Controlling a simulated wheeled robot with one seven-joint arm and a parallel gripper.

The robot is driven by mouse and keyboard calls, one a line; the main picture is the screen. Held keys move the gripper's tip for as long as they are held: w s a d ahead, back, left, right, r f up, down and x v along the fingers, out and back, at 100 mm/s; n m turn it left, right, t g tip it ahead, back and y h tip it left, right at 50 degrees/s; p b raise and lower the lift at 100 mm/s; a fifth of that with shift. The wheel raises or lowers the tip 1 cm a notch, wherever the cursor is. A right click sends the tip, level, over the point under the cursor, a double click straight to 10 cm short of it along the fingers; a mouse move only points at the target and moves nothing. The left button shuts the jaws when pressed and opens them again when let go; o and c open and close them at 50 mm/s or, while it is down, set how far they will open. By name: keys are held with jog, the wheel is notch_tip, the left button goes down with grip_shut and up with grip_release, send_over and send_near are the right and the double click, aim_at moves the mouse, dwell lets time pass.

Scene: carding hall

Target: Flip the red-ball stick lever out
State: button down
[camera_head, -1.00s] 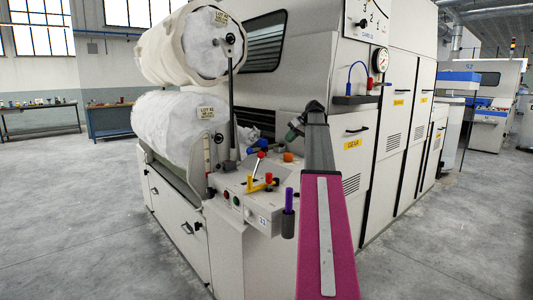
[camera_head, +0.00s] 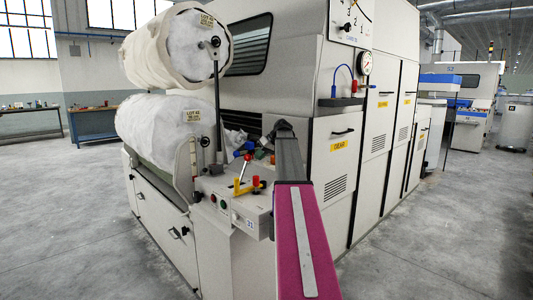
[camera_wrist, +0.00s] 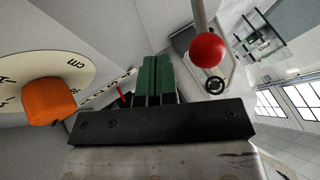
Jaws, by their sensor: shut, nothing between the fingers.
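The stick lever with the red ball (camera_head: 248,158) stands on the machine's control ledge, tilted slightly right in the head view. In the wrist view its red ball (camera_wrist: 208,49) is large and close, on a pale grey stick, just right of my fingertips. My gripper (camera_wrist: 155,78) has green fingers that are shut together with nothing between them. The ball looks beside the fingers; I cannot tell whether they touch. In the head view my arm hides most of my gripper.
An orange knob (camera_wrist: 50,101) on a marked dial is left of my gripper. A yellow handle (camera_head: 242,187) sits on the ledge (camera_head: 254,207) in front of the lever. Wrapped white rolls (camera_head: 165,125) are left of it. The floor at left is clear.

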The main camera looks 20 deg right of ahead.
jog(key=shift+s+a+r, duration=0.15)
jog(key=shift+a+r, duration=0.05)
jog(key=shift+a, duration=0.75)
jog(key=s+a+r+n+t+h, duration=0.1)
jog(key=s+a+h, duration=0.1)
jog(key=a+h, duration=0.2)
jog(key=s+a+r+n+t+h, duration=0.1)
jog(key=s+a+h, duration=0.2)
jog(key=a, duration=0.8)
jog(key=shift+s+a+r+t+h, duration=0.15)
jog(key=shift+s+a+t+h, duration=0.15)
jog(key=shift+s+t+h, duration=0.15)
jog(key=shift+a, duration=0.1)
jog(key=shift+w, duration=0.1)
